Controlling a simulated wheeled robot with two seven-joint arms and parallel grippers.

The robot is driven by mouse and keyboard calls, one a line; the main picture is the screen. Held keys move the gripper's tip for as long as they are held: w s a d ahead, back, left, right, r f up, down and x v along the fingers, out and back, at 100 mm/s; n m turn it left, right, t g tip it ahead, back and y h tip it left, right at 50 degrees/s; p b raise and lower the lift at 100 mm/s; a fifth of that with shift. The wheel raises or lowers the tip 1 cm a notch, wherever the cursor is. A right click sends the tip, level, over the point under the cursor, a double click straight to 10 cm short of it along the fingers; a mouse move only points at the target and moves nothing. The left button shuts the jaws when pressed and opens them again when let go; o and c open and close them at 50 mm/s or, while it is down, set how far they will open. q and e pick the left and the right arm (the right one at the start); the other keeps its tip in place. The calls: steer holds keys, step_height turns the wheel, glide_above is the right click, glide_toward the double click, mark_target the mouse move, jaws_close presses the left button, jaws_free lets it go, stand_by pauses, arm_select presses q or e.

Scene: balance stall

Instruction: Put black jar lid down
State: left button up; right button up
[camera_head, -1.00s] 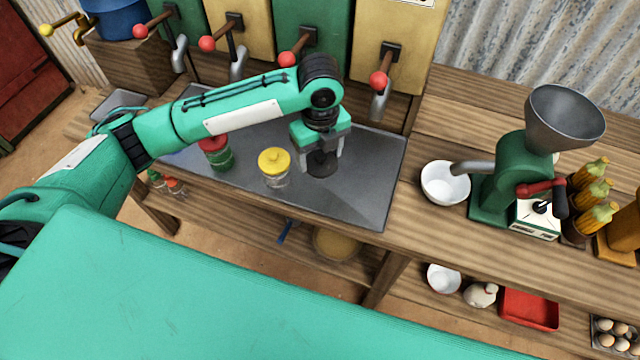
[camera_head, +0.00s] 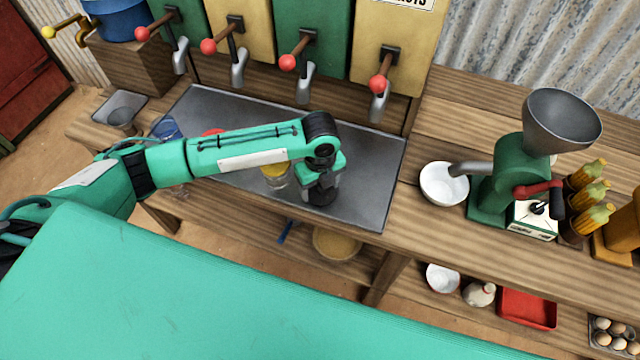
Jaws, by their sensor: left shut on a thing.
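My left gripper (camera_head: 320,189) points down over the dark metal tray (camera_head: 372,182) on the counter. It is shut on the black jar lid (camera_head: 321,197), a dark round shape low between its fingers. I cannot tell whether the lid touches the tray. A jar with a yellow lid (camera_head: 276,178) stands just left of the gripper, its top partly hidden by my left arm. My right gripper is not in view.
A red lid (camera_head: 213,132) shows behind my arm, and a clear blue-tinted container (camera_head: 166,129) stands farther left. Levered dispensers (camera_head: 310,50) line the back. A white bowl (camera_head: 443,184) and green grinder (camera_head: 497,178) stand right. The tray's right part is bare.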

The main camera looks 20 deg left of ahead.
arm_select(q)
steer(key=o, duration=0.9)
steer(key=shift+f, duration=0.1)
steer(key=shift+o, duration=0.2)
steer(key=shift+r, duration=0.35)
step_height(320, 180, up, 12)
steer(key=b, duration=0.1)
steer(key=shift+f, duration=0.2)
